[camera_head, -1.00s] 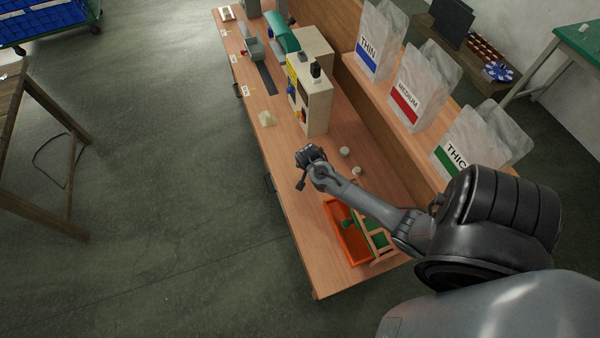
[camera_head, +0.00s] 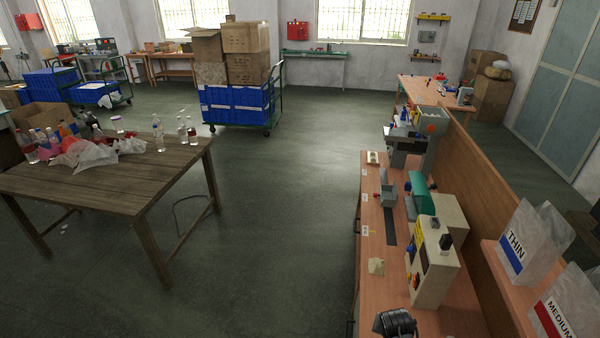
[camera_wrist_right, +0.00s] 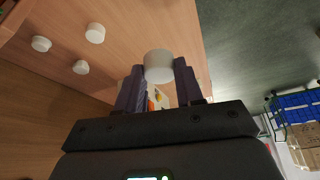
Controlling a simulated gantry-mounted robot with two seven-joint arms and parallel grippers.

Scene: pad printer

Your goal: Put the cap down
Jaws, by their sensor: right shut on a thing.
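My right gripper (camera_wrist_right: 160,85) is shut on a white round cap (camera_wrist_right: 159,65), held between its two dark fingers in the right wrist view. Wooden bench surface shows behind the cap; I cannot tell if the cap touches it. My left gripper is not in view.
A cream machine (camera_head: 434,265) stands on the wooden bench (camera_head: 376,240), close beyond the right gripper. A small pale block (camera_head: 376,267) lies near the bench's left edge. Bags marked THIN (camera_head: 530,240) and MEDIUM (camera_head: 568,310) stand on a raised shelf at right.

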